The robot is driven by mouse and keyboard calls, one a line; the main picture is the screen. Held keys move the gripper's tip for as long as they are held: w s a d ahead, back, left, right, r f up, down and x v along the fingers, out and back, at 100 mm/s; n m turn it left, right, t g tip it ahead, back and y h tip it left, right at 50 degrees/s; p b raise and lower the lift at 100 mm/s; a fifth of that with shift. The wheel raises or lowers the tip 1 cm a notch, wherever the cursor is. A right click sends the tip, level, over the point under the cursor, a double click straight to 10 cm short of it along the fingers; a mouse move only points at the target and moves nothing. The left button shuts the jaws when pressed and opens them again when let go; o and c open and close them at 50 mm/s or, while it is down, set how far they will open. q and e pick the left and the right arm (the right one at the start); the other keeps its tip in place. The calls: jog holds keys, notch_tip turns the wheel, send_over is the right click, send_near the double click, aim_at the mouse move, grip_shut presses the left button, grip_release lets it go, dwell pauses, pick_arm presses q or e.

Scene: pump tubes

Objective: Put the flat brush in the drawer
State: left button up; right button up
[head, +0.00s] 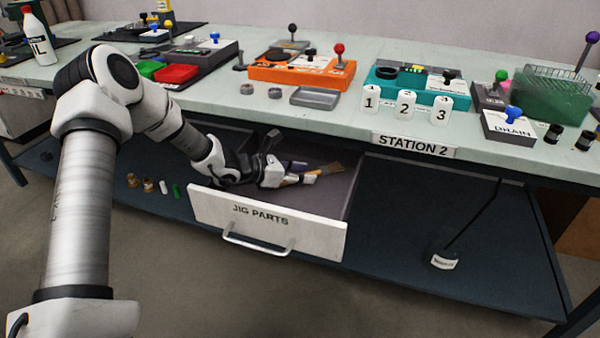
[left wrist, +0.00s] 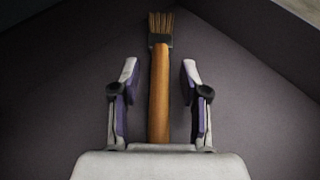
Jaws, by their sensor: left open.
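The flat brush (left wrist: 160,95) has an orange-brown wooden handle, a dark ferrule and tan bristles. In the left wrist view it lies between the two fingers of my left gripper (left wrist: 158,80), with a gap on each side. The drawer (head: 268,218), labelled JIG PARTS, is pulled out under the bench. In the head view my left gripper (head: 305,176) reaches into the drawer, and the brush (head: 333,168) shows at its fingertips, bristles pointing right. The brush appears to lie on the dark drawer floor (left wrist: 60,70). My right gripper is out of view.
The bench top (head: 320,115) is above the drawer, with an orange unit (head: 275,75), a teal unit (head: 390,88), a grey tray (head: 315,97) and numbered white cylinders (head: 405,103). Several small bottles (head: 148,185) stand on the lower shelf. The drawer's right side is clear.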

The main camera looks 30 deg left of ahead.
pick_arm(q)
jog(key=shift+r+p, duration=0.3)
jog(key=p+v, duration=0.7)
jog(key=v, duration=0.4)
jog(key=shift+s+r, duration=0.1)
jog(key=shift+r, duration=0.15)
jog(key=shift+s+a+p, duration=0.15)
jog(key=shift+s+p, duration=0.1)
jog(key=shift+p, duration=0.15)
jog(key=shift+f, duration=0.25)
